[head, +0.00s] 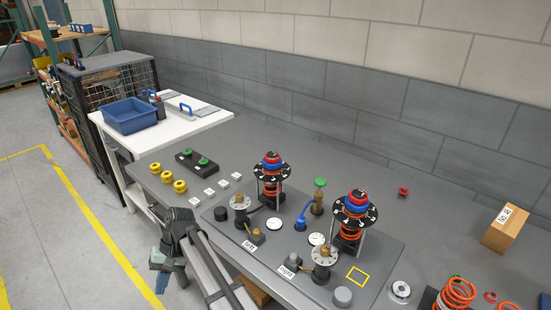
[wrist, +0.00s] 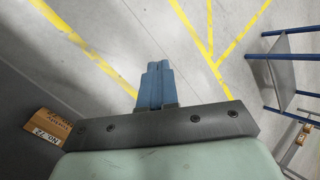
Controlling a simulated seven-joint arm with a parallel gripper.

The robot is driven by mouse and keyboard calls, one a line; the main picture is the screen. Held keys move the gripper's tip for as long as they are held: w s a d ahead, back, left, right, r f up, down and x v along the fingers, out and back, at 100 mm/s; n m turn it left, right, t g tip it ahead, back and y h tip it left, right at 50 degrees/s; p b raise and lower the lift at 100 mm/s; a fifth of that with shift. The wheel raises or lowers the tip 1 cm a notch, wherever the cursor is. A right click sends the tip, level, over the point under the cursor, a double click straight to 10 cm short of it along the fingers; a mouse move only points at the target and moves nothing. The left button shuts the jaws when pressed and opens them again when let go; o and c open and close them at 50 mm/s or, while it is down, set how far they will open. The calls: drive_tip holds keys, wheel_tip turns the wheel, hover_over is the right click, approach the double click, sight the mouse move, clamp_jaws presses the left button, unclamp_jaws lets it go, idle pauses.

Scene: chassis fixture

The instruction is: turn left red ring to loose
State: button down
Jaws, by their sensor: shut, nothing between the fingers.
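The left spring unit stands behind the "left" label (head: 249,246). It has an orange spring, a black dial disc (head: 262,173) with white marks, and a red and blue stack on top, with the left red ring (head: 272,155) near the top. A similar right unit has its own black disc (head: 344,217) and red and blue stack (head: 357,201). My gripper (head: 161,284) hangs off the bench's front edge, low and left of both units, well apart from them. In the wrist view its blue fingers (wrist: 155,85) are together and empty, over the floor.
The grey bench has yellow rings (head: 167,177), a black box with green buttons (head: 197,162), gauges, and a green-topped valve (head: 320,183) between the units. A cardboard box (head: 505,228) and loose springs (head: 457,295) lie at right. A white table holds a blue bin (head: 130,116).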

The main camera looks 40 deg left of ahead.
drive_tip(key=w+r+t, duration=0.1)
drive_tip(key=w+r, duration=0.4)
drive_tip(key=w, duration=0.1)
drive_tip(key=w+r+t+y, duration=0.1)
drive_tip(key=w+r, duration=0.5)
drive_tip(key=w, duration=0.1)
drive_tip(key=w+r+t+y, duration=0.1)
drive_tip(key=w+r+t, duration=0.1)
drive_tip(key=w+r, duration=0.3)
drive_tip(key=shift+w+d+r, duration=0.4)
drive_tip(key=shift+w, duration=0.3)
drive_tip(key=w+d+r+t, duration=0.1)
drive_tip(key=w+d+r, duration=0.2)
drive_tip(key=w+r, duration=0.3)
drive_tip(key=w+d+r+t+y, duration=0.1)
drive_tip(key=w+d+r+t, duration=0.15)
drive_tip(key=w+r, duration=0.35)
drive_tip(key=w+d+r+t, duration=0.1)
drive_tip(key=w+d+r, duration=0.35)
drive_tip(key=r, duration=0.25)
drive_tip(key=shift+m, duration=0.4)
drive_tip(key=shift+d+x, duration=0.15)
drive_tip(key=shift+x, duration=1.6)
drive_tip(key=shift+d+x, duration=0.1)
drive_tip(key=shift+x, duration=1.65)
drive_tip(key=shift+r+y, duration=0.1)
drive_tip(key=shift+y, duration=0.2)
